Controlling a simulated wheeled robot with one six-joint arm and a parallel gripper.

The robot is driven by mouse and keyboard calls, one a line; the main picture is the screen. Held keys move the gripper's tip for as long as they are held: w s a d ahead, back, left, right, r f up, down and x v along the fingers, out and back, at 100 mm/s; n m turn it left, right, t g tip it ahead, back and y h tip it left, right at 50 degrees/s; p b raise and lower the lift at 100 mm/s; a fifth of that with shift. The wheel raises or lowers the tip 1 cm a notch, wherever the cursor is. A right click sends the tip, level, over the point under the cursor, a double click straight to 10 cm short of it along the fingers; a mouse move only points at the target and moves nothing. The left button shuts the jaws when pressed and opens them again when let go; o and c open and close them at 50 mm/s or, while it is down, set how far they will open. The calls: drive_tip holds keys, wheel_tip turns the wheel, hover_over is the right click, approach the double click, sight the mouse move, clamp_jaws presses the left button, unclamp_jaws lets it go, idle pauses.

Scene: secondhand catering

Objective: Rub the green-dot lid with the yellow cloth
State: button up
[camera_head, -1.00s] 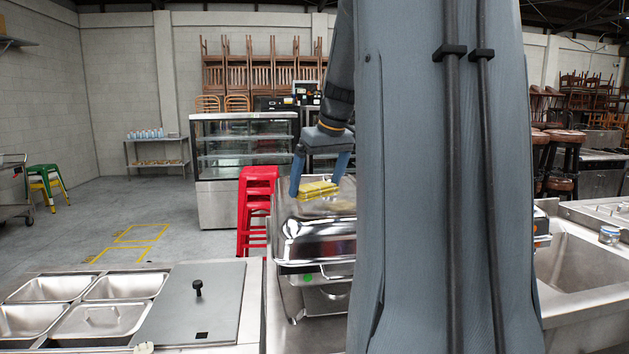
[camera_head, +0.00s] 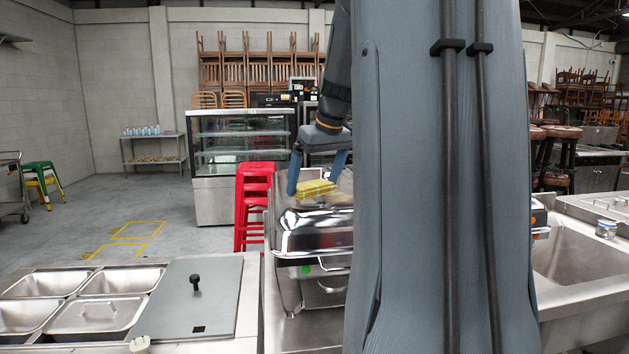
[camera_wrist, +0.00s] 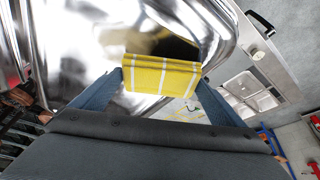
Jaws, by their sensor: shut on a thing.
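The chafing dish lid (camera_head: 308,240) is shiny domed metal, on a dish in the middle of the head view. A green dot (camera_head: 306,270) shows at its front. My gripper (camera_head: 315,186) is over the lid's upper part, shut on the folded yellow cloth (camera_head: 318,188). In the wrist view the cloth (camera_wrist: 160,76), yellow with pale stripes, spans between the two fingers of my gripper (camera_wrist: 160,80). The mirror-like lid (camera_wrist: 80,50) lies behind it with a dark reflection. I cannot tell whether the cloth touches the lid. My arm hides the lid's right side in the head view.
A counter with steel pans (camera_head: 85,315) and a flat grey cover (camera_head: 190,300) is at front left. Red stools (camera_head: 253,205) stand behind the dish, by a glass display case (camera_head: 240,150). A steel sink (camera_head: 575,260) is at right. Open floor lies at left.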

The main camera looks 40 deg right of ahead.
sight(327, 184)
drive_tip(key=shift+f+b, duration=0.45)
drive_tip(key=shift+f, duration=0.5)
drive_tip(key=shift+s+d+r+p, duration=0.1)
drive_tip(key=shift+s+d+p, duration=0.3)
drive_tip(key=shift+d, duration=0.3)
drive_tip(key=shift+s+d+r+p, duration=0.1)
drive_tip(key=shift+s+d+p, duration=0.1)
drive_tip(key=shift+s+d, duration=0.35)
drive_tip(key=shift+s+d+f+p, duration=0.1)
drive_tip(key=shift+s+d+p, duration=0.4)
drive_tip(key=shift+d, duration=0.55)
drive_tip(key=shift+s+d+f+p, duration=0.1)
drive_tip(key=shift+s+d+p, duration=0.1)
drive_tip(key=shift+s+d, duration=0.75)
drive_tip(key=shift+s+d+f+p, duration=0.1)
drive_tip(key=shift+s+d+p, duration=0.3)
drive_tip(key=shift+d, duration=0.8)
